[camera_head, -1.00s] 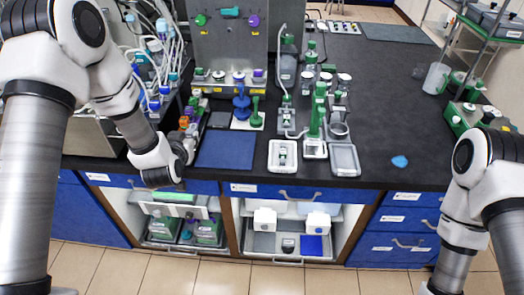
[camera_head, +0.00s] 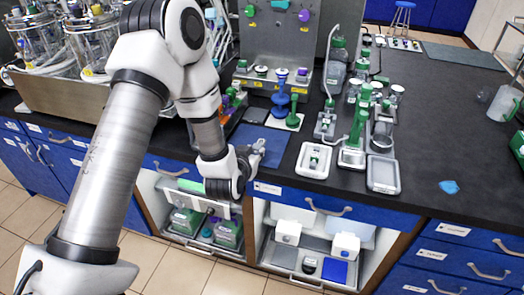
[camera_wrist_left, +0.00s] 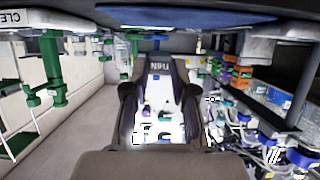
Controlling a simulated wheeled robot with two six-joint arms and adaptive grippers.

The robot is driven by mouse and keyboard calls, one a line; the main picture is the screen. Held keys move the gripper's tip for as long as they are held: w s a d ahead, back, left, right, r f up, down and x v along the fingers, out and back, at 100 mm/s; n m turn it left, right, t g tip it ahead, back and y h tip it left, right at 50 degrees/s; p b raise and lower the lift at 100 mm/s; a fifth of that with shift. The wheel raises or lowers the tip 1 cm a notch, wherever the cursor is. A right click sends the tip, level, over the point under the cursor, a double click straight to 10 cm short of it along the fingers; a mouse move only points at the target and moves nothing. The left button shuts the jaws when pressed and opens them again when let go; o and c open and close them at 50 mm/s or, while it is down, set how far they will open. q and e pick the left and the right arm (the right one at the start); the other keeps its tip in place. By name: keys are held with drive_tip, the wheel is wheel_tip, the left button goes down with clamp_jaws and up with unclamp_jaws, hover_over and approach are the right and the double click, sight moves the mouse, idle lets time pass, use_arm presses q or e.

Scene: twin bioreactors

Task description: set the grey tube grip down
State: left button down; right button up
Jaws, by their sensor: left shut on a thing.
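My left gripper (camera_head: 256,152) is at the front edge of the blue mat (camera_head: 276,150), low over the bench edge. It is shut on a small grey thing, which I take to be the grey tube grip; the grip's outline cannot be told apart from the grey fingers. In the left wrist view the dark gripper (camera_wrist_left: 158,100) fills the lower middle, and the blue mat (camera_wrist_left: 200,18) shows along the top. Whether the held thing touches the mat cannot be told. My right gripper is out of view.
A blue stand (camera_head: 281,98) and a green one (camera_head: 295,119) stand behind the mat. A white tray (camera_head: 313,160) and a grey tray (camera_head: 383,174) lie to its right. Open shelves hold white boxes (camera_head: 288,231) below. The bench at right is mostly clear.

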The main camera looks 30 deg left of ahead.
sight(261, 143)
use_arm(q)
drive_tip(key=w, duration=0.2)
drive_tip(key=w+a, duration=0.1)
drive_tip(key=w, duration=0.1)
drive_tip(key=w+f+p, duration=0.1)
drive_tip(key=w, duration=0.1)
drive_tip(key=shift+w+a, duration=0.25)
wheel_tip(261, 143, down, 3)
drive_tip(key=shift+s+r+p, duration=0.1)
drive_tip(key=shift+p, duration=0.2)
drive_tip(key=shift+f, duration=0.35)
drive_tip(key=c, duration=0.9)
unclamp_jaws()
drive_tip(key=shift+c, duration=0.2)
